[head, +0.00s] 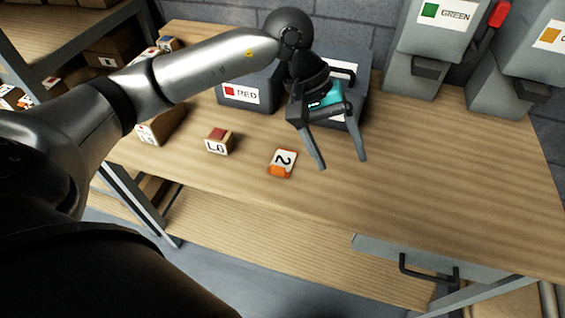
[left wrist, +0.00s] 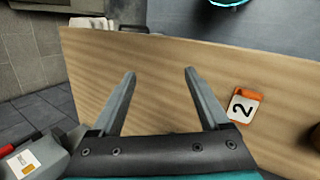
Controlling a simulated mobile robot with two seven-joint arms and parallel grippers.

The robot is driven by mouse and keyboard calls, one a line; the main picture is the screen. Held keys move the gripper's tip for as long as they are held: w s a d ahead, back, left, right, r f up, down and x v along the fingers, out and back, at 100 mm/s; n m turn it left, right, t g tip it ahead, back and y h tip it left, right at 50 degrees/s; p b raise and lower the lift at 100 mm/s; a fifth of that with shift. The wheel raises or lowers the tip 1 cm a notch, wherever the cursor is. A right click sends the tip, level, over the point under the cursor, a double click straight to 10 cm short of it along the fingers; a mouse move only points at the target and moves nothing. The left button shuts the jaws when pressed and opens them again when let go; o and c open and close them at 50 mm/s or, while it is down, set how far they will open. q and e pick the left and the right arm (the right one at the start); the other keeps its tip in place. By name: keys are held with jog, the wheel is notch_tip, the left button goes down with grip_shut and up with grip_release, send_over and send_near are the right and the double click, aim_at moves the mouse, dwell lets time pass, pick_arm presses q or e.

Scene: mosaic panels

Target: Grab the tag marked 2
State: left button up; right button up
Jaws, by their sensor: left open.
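The tag marked 2 (head: 283,162) is a small white and orange piece lying on the wooden table, near its front edge. In the left wrist view the tag (left wrist: 243,106) lies to the right of my fingers, apart from them. My left gripper (head: 343,164) is open and empty, above the table to the right of the tag. In the left wrist view the gripper (left wrist: 160,75) shows both fingers spread with only wood between them. My right gripper is in neither view.
A block marked L6 (head: 219,141) sits left of the tag. Behind my left gripper stands a grey bin labelled RED (head: 246,92). A grey GREEN dispenser (head: 430,50) stands at the back right. More blocks lie at the far left. The right part of the table (head: 440,170) is clear.

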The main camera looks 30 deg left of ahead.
pick_arm(q)
jog(key=w+a+m+y, duration=0.15)
jog(key=a+y, duration=0.45)
jog(key=a, duration=0.7)
send_over(279, 167)
jog(key=shift+m, duration=0.25)
notch_tip(279, 167, down, 9)
jog(key=shift+f, duration=0.1)
jog(key=shift+a+f, duration=0.2)
jog(key=shift+f, duration=2.45)
grip_shut()
